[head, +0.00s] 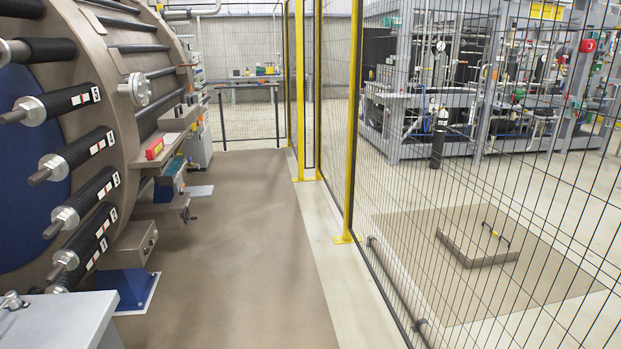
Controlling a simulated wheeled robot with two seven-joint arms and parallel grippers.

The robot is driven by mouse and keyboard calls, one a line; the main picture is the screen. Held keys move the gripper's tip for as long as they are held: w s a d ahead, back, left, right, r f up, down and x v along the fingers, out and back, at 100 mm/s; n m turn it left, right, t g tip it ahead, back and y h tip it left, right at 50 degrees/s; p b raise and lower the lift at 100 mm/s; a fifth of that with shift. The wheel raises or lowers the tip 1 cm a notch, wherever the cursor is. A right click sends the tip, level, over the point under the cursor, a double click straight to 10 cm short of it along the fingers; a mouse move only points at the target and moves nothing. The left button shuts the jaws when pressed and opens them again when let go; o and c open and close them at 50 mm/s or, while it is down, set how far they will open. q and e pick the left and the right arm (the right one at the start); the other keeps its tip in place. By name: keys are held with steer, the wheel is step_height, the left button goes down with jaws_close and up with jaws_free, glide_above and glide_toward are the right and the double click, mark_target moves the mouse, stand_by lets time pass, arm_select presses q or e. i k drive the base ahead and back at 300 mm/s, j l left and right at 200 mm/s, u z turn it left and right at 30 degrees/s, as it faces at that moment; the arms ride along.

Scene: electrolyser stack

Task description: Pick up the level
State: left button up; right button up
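I cannot pick out the level for certain. A small red and yellow object (154,148) sits on a ledge at the side of the large round stack (118,60) on the left. Small items, one of them yellow and green (268,70), stand on a far bench (243,85) at the end of the aisle; they are too small to identify. Neither of my grippers is in view.
The brown aisle floor (225,240) is clear. A black mesh fence (440,180) with yellow posts (351,120) bounds it on the right. Thick black rods (85,245) and a blue foot (130,287) stick out from the stack. A grey block (65,322) is at lower left.

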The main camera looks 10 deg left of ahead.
mark_target(155, 147)
steer(key=i+j+u, duration=0.2)
steer(key=i+u, duration=0.2)
steer(key=i, duration=0.55)
steer(key=i+u, duration=0.4)
steer(key=i, duration=0.5)
steer(key=l, duration=0.05)
